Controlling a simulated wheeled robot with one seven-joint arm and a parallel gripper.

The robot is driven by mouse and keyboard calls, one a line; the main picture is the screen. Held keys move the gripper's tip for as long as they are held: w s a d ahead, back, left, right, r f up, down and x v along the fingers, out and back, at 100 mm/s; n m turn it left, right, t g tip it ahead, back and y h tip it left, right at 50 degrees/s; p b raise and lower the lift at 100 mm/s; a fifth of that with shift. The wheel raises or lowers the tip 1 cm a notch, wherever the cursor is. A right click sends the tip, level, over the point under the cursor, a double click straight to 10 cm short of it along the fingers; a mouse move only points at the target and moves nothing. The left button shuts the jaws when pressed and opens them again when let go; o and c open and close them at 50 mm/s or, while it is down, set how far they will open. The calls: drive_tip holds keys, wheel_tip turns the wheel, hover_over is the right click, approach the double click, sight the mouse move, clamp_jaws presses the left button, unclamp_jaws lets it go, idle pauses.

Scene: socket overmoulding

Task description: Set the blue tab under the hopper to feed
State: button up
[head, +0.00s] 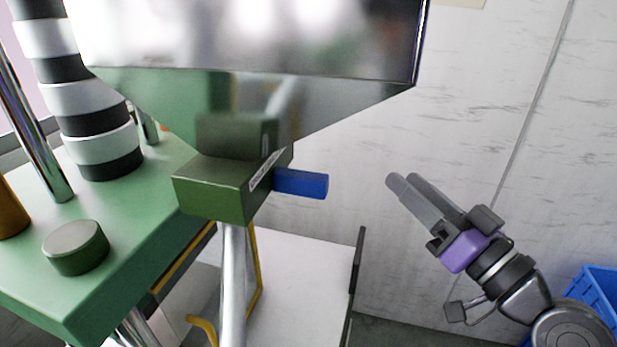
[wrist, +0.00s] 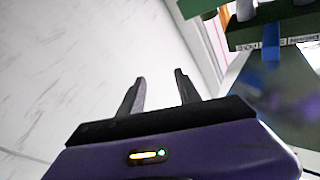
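The blue tab (head: 301,183) sticks out to the right from the green block (head: 215,187) under the hopper (head: 260,100) in the head view. In the wrist view the tab (wrist: 271,42) shows at the upper right, beside a pale label strip. My gripper (head: 402,181) is to the right of the tab, apart from it, with its fingers pointing up and left. In the wrist view the two fingers (wrist: 160,80) stand apart with nothing between them.
A green machine table (head: 130,270) with a round green knob (head: 76,247) is at the left. A metal post (head: 233,290) stands below the block. A blue crate (head: 600,290) is at the lower right. Open space lies between my gripper and the tab.

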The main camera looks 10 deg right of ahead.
sight(327, 186)
drive_tip(key=s+a+r+n+g+y, duration=0.2)
drive_tip(key=a+n+g, duration=0.1)
drive_tip(key=n, duration=0.1)
drive_tip(key=s+a+r+n+g+y, duration=0.2)
drive_tip(key=s+a+n+g+y, duration=0.1)
drive_tip(key=n+g, duration=0.1)
drive_tip(key=s+a+r+n+g+y, duration=0.2)
drive_tip(key=n+g+y, duration=0.1)
drive_tip(key=n+g, duration=0.1)
drive_tip(key=shift+s+a, duration=0.3)
drive_tip(key=shift+a, duration=0.1)
drive_tip(key=shift+s+a+f+n+g, duration=0.1)
drive_tip(key=shift+a+n+g, duration=0.15)
drive_tip(key=shift+n+g, duration=0.05)
drive_tip(key=p+x, duration=0.2)
drive_tip(key=x, duration=0.5)
drive_tip(key=shift+a+f, duration=0.1)
drive_tip(key=shift+a, duration=0.05)
drive_tip(key=shift+c, duration=0.4)
clamp_jaws()
